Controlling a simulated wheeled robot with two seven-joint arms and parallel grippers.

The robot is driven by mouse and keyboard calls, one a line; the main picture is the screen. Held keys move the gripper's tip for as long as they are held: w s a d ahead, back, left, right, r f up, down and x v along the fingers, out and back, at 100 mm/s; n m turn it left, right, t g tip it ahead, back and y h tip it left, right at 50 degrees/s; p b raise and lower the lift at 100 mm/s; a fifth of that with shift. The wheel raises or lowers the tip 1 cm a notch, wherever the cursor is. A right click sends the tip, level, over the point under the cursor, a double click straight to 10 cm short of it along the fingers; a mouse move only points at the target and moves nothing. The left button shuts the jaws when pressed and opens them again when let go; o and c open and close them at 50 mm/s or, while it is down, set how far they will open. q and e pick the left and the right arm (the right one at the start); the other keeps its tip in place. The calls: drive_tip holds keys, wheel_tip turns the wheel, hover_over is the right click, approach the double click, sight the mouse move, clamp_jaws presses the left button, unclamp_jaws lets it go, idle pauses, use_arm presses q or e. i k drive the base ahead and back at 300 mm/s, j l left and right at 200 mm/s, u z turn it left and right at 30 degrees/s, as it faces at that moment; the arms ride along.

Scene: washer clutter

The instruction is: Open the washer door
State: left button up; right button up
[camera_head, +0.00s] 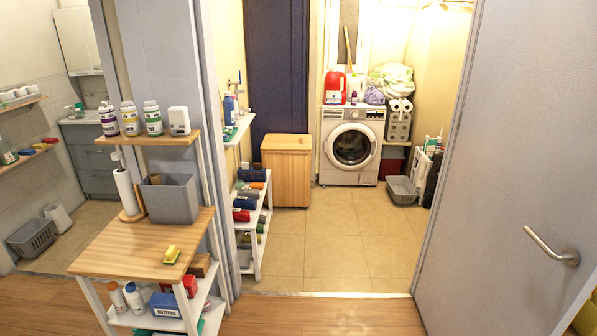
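The washer (351,146) is a white front-loader against the back wall of the small room beyond the doorway. Its round door (351,146) has dark glass in a light ring and looks shut. The control panel (362,114) runs along its top front. The washer is far from me. Neither of my grippers shows in the head view.
A grey room door (510,150) with a metal handle stands at the right of the doorway. A wooden-topped shelf cart (120,250) stands at the left. A shelf rack (262,215), wooden hamper (288,165) and grey basket (401,190) flank the clear tiled floor (340,235).

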sight(330, 144)
drive_tip(key=i+l+z, duration=0.2)
drive_tip(key=i, duration=0.35)
drive_tip(key=i+z, duration=0.2)
drive_tip(key=i, duration=0.35)
drive_tip(key=i+u, duration=0.2)
drive_tip(key=i, duration=0.6)
drive_tip(key=i+l+u, duration=0.2)
drive_tip(key=i, duration=0.65)
drive_tip(key=i+z, duration=0.1)
drive_tip(key=i, duration=0.7)
drive_tip(key=i+j+z, duration=0.1)
drive_tip(key=i, duration=0.7)
drive_tip(key=i+l+z, duration=0.1)
drive_tip(key=i+z, duration=0.3)
drive_tip(key=i, duration=0.4)
drive_tip(key=i+j+z, duration=0.1)
drive_tip(key=i+z, duration=0.3)
drive_tip(key=i, duration=0.35)
